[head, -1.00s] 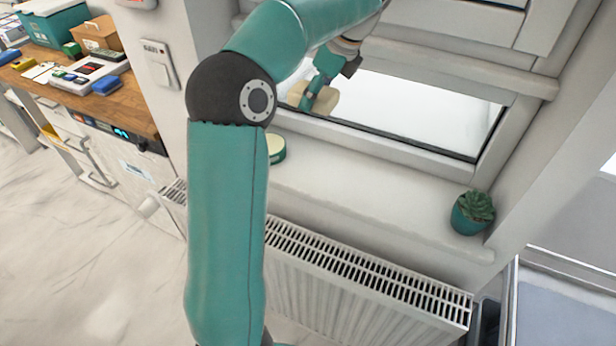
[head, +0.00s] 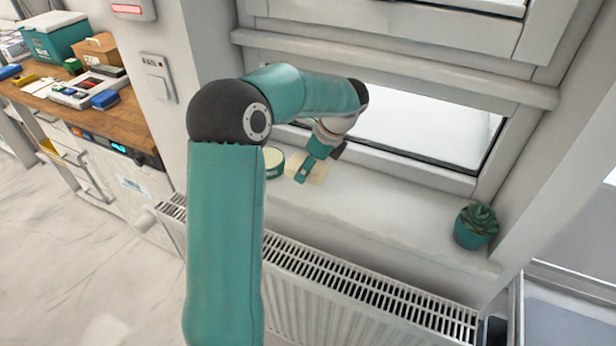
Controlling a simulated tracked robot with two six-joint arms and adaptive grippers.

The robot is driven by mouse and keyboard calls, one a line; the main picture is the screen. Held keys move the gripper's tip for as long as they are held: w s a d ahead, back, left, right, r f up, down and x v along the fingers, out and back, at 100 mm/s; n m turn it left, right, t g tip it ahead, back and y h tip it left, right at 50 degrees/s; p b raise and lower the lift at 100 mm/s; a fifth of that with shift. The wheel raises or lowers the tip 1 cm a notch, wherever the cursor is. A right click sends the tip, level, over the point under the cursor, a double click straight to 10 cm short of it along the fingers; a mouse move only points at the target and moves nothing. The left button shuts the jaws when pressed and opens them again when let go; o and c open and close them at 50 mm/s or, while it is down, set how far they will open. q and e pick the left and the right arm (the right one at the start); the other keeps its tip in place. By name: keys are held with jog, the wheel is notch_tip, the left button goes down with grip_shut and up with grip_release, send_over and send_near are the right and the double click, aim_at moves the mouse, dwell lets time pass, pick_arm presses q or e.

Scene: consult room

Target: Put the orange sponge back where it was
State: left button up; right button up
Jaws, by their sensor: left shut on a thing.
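My left gripper (head: 307,168) is shut on the sponge (head: 319,174), a pale yellowish-tan block in this light rather than a strong orange. The gripper's finger covers the middle of the block, and its two ends show on either side. The sponge is at the windowsill (head: 385,213), just right of a round green tin with a pale top (head: 274,161). I cannot tell whether the sponge touches the sill or hangs slightly above it. My right gripper is not in view.
A potted succulent (head: 476,228) stands at the sill's right end. The sill between sponge and plant is clear. A radiator (head: 370,290) is below, and the window frame (head: 400,165) rises behind. A wooden counter (head: 135,125) with boxes is at the left.

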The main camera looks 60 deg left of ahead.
aim_at(308, 186)
pick_arm(q)
jog(key=shift+f, duration=1.85)
jog(key=o, duration=1.4)
jog(key=shift+f, duration=0.1)
jog(key=shift+o, duration=0.2)
jog(key=shift+r, duration=0.2)
jog(key=v, duration=1.2)
